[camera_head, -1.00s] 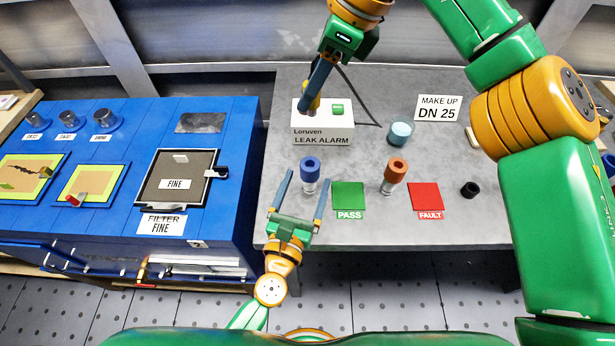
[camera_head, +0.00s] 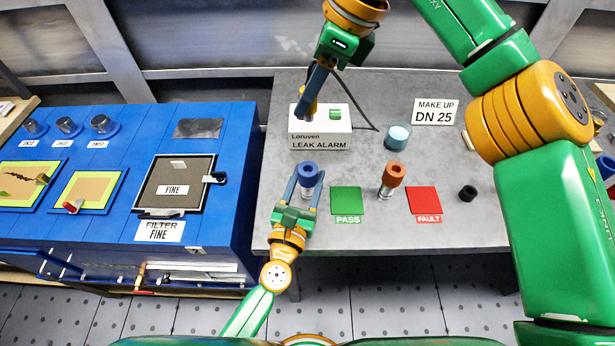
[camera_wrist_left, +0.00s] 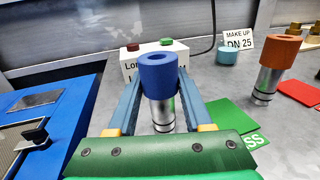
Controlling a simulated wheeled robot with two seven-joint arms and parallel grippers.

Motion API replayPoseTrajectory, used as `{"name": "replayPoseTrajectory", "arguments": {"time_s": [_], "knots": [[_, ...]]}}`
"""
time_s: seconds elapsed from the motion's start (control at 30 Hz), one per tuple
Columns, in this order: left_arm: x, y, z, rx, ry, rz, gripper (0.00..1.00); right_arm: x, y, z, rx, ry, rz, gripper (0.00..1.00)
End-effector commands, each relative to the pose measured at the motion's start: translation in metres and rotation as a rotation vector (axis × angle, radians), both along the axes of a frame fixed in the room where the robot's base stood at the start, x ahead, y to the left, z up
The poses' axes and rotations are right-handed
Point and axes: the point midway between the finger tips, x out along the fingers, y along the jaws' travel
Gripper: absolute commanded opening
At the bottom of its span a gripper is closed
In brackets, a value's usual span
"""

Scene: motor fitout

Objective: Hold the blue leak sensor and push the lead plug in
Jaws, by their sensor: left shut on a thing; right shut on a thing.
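The blue leak sensor (camera_head: 308,173), a blue cap on a silver body, stands upright on the grey bench, left of the green PASS pad. My left gripper (camera_head: 307,186) is shut on it, with one finger on each side; the sensor also shows in the left wrist view (camera_wrist_left: 158,72). My right gripper (camera_head: 312,98) is shut, pointing down over the left part of the white leak alarm box (camera_head: 320,143). A small yellow piece shows at its fingertips, and a dark cable runs from near it; the lead plug itself is mostly hidden.
An orange-capped sensor (camera_head: 392,176) stands between the green PASS pad (camera_head: 347,200) and red FAULT pad (camera_head: 423,200). A black ring (camera_head: 467,193), a teal cup (camera_head: 397,137) and a DN 25 sign (camera_head: 435,112) lie further right. A blue cabinet (camera_head: 230,170) is left.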

Motion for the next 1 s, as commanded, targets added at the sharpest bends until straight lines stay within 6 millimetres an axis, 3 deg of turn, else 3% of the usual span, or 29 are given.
{"name": "replayPoseTrajectory", "arguments": {"time_s": [0.03, 0.07, 0.1, 0.47, 0.53, 0.73, 0.83, 1.0], "knots": [[0.000, 0.000, 0.000, 0.000, 0.001, 0.000, 0.10, 0.000, 0.000, 0.000, 0.000, 0.000, 0.000, 0.00], [0.000, 0.000, 0.000, 0.000, 0.001, 0.000, 0.02, 0.000, 0.000, 0.000, 0.000, 0.000, 0.000, 0.00], [0.000, 0.000, 0.000, 0.000, 0.001, 0.000, 0.00, 0.000, 0.000, 0.000, 0.000, 0.000, 0.000, 0.00], [0.000, 0.000, -0.001, 0.000, 0.001, 0.000, 0.00, 0.000, 0.000, 0.000, 0.000, 0.000, 0.000, 0.00], [0.000, 0.000, -0.001, 0.000, 0.001, 0.000, 0.00, 0.001, -0.001, -0.011, 0.000, 0.004, 0.002, 0.00], [0.000, 0.000, 0.000, 0.000, 0.001, 0.000, 0.00, 0.001, -0.001, -0.073, 0.008, 0.003, 0.017, 0.00], [0.000, 0.000, 0.000, 0.000, 0.001, 0.000, 0.00, 0.000, 0.000, -0.083, 0.012, -0.001, 0.019, 0.00], [0.000, 0.000, -0.001, 0.000, 0.001, 0.000, 0.00, 0.000, 0.000, -0.083, 0.012, -0.002, 0.019, 0.00]]}}
